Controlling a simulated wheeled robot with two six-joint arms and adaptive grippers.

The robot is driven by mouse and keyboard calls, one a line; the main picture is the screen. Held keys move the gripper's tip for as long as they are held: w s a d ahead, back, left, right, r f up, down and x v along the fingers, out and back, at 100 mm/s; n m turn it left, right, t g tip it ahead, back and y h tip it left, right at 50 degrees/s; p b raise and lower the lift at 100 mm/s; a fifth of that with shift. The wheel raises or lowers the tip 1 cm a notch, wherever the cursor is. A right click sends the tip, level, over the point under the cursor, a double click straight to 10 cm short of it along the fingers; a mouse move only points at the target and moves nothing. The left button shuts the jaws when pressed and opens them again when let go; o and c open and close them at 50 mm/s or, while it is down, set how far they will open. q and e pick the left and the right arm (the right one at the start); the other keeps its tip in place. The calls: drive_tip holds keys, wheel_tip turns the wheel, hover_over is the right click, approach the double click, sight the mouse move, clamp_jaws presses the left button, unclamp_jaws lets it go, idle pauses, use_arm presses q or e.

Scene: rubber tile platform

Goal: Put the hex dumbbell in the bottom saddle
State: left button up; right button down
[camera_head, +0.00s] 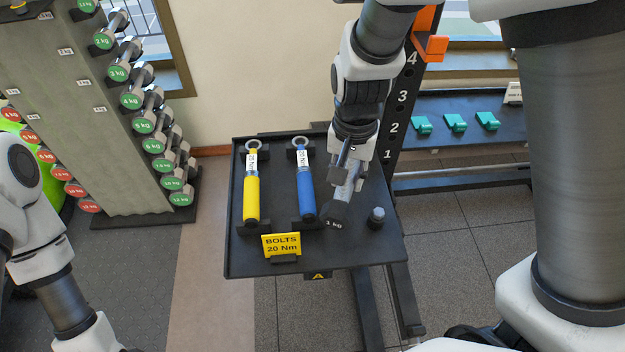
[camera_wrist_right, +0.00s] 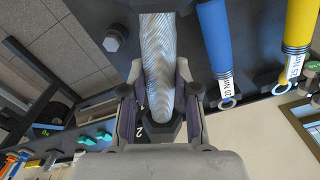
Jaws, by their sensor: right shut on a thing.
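The hex dumbbell (camera_head: 335,213) has a dark hexagonal head marked 1 kg and a silver knurled handle. It is at the right part of the black tray, beside the blue tool. My right gripper (camera_head: 350,168) reaches down from above and is shut on its handle. The right wrist view shows the silver handle (camera_wrist_right: 158,50) between the two fingers, with a dark hex head at the near end. I cannot tell whether the dumbbell touches the tray. My left arm is at the left edge; its gripper is out of view. I cannot make out an empty bottom saddle.
A numbered black upright (camera_head: 392,125) stands just behind. A dumbbell rack (camera_head: 125,150) stands at left.

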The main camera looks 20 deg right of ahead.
wheel_tip(320, 180, down, 10)
drive_tip(key=shift+r+b, duration=0.2)
drive_tip(key=shift+b, duration=0.35)
drive_tip(key=shift+s+f, duration=0.15)
drive_tip(key=c, duration=0.9)
unclamp_jaws()
drive_tip(key=shift+o, duration=0.2)
